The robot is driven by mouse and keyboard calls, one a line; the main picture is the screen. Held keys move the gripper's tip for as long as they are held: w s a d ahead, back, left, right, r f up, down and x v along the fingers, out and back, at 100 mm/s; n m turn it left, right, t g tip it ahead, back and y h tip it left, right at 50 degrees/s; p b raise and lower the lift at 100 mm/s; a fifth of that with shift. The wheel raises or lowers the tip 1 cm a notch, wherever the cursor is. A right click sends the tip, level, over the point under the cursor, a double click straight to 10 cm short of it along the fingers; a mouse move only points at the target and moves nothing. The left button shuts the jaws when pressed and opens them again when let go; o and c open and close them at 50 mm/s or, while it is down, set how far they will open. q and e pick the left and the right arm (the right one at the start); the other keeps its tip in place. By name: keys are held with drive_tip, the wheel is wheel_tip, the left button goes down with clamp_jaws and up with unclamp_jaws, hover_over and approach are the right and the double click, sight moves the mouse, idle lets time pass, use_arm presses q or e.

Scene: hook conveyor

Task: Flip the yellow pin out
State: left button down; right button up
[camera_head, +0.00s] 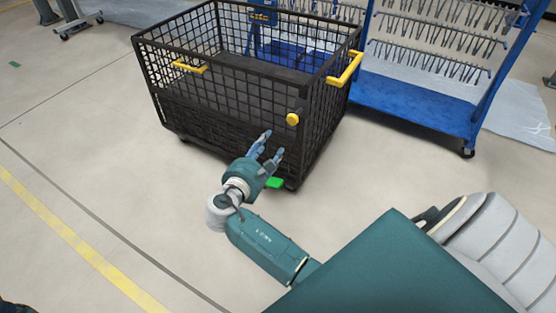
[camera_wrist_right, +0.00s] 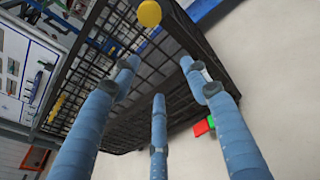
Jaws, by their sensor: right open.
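The yellow pin (camera_head: 293,119) is a round knob on the front of a black wire-mesh cart (camera_head: 225,115), near its front right corner. It also shows at the top of the right wrist view (camera_wrist_right: 149,13). My right gripper (camera_head: 271,147) is below and a little left of the pin, close to the cart's lower front. Its blue fingers (camera_wrist_right: 158,85) are spread open and empty, apart from the pin. My left gripper is not in view.
Yellow handles (camera_head: 345,70) and (camera_head: 189,67) are on the cart. A green pedal (camera_head: 275,183) sits low by the cart, with a red one beside it in the wrist view (camera_wrist_right: 201,128). A blue rack (camera_head: 415,105) with hooks stands behind right.

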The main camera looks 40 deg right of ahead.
drive_tip(key=s+a+f+m+g+y+p, duration=0.1)
drive_tip(key=s+a+f+m+y+p, duration=0.1)
drive_tip(key=s+a+f+y+p, duration=0.2)
drive_tip(key=s+a+f+m+g+y+p, duration=0.2)
drive_tip(key=s+f+p, duration=0.8)
drive_tip(key=p, duration=0.9)
drive_tip(key=shift+s+a+m+g+y, duration=0.3)
drive_tip(key=shift+s+a+m+y, duration=0.3)
drive_tip(key=shift+s+a+y, duration=0.9)
drive_tip(key=shift+w+d, duration=0.25)
drive_tip(key=shift+d, duration=0.05)
